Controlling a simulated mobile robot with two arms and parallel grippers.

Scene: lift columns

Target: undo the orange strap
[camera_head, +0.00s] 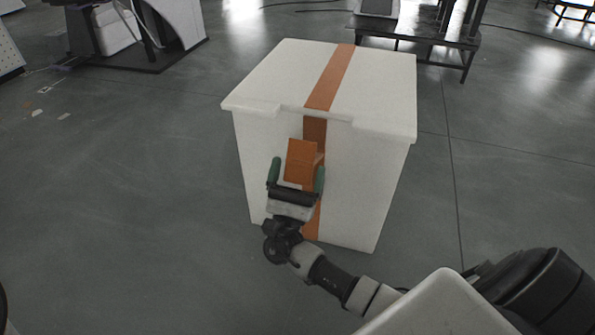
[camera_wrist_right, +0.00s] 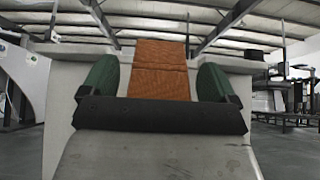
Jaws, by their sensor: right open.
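The orange strap (camera_head: 332,78) runs over the lid of a white box (camera_head: 372,160) and down its front face. An orange buckle or flap (camera_head: 301,162) stands out from the front on the strap. My right gripper (camera_head: 297,172) is open, with one green finger on each side of the flap's lower part. In the right wrist view the orange strap piece (camera_wrist_right: 160,70) shows between the two green fingers (camera_wrist_right: 160,80), with gaps on both sides. I cannot tell whether the gripper touches it. My left gripper is not in view.
The box stands on a grey floor (camera_head: 130,200) with free room to its left. A dark metal bench (camera_head: 425,38) stands behind it at the right. White equipment on a dark base (camera_head: 150,55) stands at the back left.

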